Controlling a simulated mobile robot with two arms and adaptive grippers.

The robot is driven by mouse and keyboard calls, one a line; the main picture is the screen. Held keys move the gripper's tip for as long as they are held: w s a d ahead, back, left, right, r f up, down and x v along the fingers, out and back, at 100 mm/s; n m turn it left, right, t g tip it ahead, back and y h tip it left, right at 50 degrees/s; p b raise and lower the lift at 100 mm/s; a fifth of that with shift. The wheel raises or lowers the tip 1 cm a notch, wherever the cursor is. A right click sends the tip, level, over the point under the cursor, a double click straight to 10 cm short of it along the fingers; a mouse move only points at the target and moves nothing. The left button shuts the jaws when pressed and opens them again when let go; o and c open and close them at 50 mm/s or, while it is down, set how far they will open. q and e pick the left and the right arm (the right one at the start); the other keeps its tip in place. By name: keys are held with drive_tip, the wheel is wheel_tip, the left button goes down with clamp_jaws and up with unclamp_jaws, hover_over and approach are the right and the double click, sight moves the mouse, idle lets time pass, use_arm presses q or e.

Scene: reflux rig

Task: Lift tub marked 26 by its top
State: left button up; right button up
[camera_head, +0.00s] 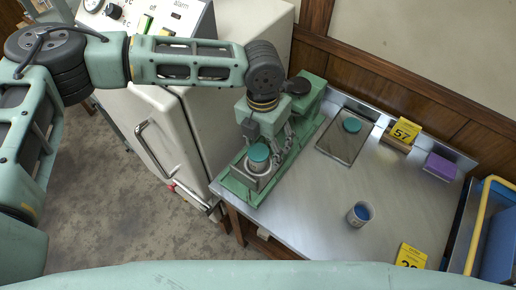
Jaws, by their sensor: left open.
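A small pale tub (256,165) with a teal top (258,152) stands in the green rig (238,188) at the left end of the steel bench. Another tub (358,217), open with blue inside, stands on the bench to the right. I cannot read a 26 on either tub. My left gripper (272,148) is open and points down right by the teal top, its fingers partly hidden by its own body. I cannot tell whether they touch the top. My right gripper is not in view.
A grey tray (343,143) holds a loose teal disc (352,125). A yellow 57 sign (405,131) and purple block (440,167) are at the back. A white cabinet (150,115) stands left.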

sight(257, 150)
use_arm(q)
drive_tip(key=shift+w+a+r+m+y, duration=0.15)
drive_tip(key=shift+w+a+r, duration=0.15)
drive_tip(key=shift+w+a, duration=0.25)
drive_tip(key=shift+w+a+r+m+y, duration=0.15)
drive_tip(key=shift+w+a+r, duration=0.1)
drive_tip(key=shift+w+a, duration=0.25)
wheel_tip(257, 150, down, 8)
drive_tip(key=shift+s+r+p, duration=0.1)
drive_tip(key=shift+r+p, duration=0.15)
drive_tip(key=shift+p, duration=0.85)
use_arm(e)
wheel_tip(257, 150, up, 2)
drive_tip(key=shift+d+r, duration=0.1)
use_arm(q)
drive_tip(key=shift+c, duration=0.5)
drive_tip(key=c, duration=1.2)
drive_tip(key=shift+c, duration=0.2)
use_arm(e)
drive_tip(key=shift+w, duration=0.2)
use_arm(q)
drive_tip(key=shift+r, duration=0.15)
